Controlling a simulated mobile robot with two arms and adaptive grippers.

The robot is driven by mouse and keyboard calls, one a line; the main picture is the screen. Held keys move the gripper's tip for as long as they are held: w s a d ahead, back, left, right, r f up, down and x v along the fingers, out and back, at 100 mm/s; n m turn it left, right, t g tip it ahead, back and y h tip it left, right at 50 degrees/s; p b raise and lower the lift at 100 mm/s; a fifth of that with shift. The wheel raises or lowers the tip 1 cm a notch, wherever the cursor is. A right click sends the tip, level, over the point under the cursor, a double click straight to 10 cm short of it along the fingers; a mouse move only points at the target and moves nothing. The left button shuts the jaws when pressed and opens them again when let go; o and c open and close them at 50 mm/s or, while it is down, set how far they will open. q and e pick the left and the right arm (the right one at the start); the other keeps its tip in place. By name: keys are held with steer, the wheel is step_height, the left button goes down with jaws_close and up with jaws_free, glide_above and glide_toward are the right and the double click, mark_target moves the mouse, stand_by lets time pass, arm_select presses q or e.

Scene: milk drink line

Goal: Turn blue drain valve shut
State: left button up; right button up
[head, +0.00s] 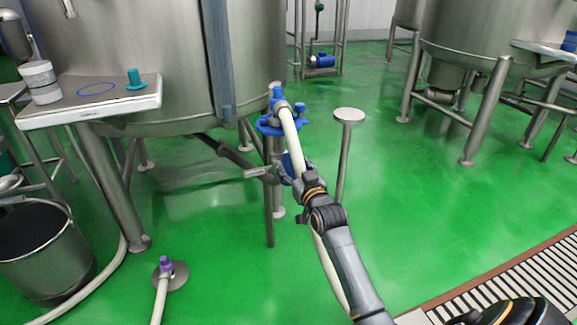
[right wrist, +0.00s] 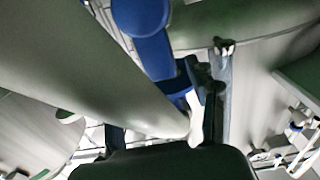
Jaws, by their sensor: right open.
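The blue drain valve (head: 290,166) sits on the pipe under the large steel tank, partly hidden by the white hose and my gripper. My right gripper (head: 300,180) is open right beside it, with the arm reaching up from the lower right. In the right wrist view, a blue lever-like part (right wrist: 157,55) runs down close to the dark finger (right wrist: 204,75). The pale hose crosses in front, so I cannot tell whether the fingers touch the blue part. My left gripper is not in view.
The white hose (head: 292,132) hangs from a blue fitting on a stand (head: 268,124) and passes behind my arm. A round-topped post (head: 349,115) stands to the right. A bucket (head: 45,250) and a purple-tipped hose (head: 163,280) are at left.

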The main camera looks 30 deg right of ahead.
mark_target(290, 160)
steer(key=shift+b+x, duration=0.65)
steer(key=shift+x, duration=1.4)
steer(key=shift+c, duration=0.2)
jaws_close()
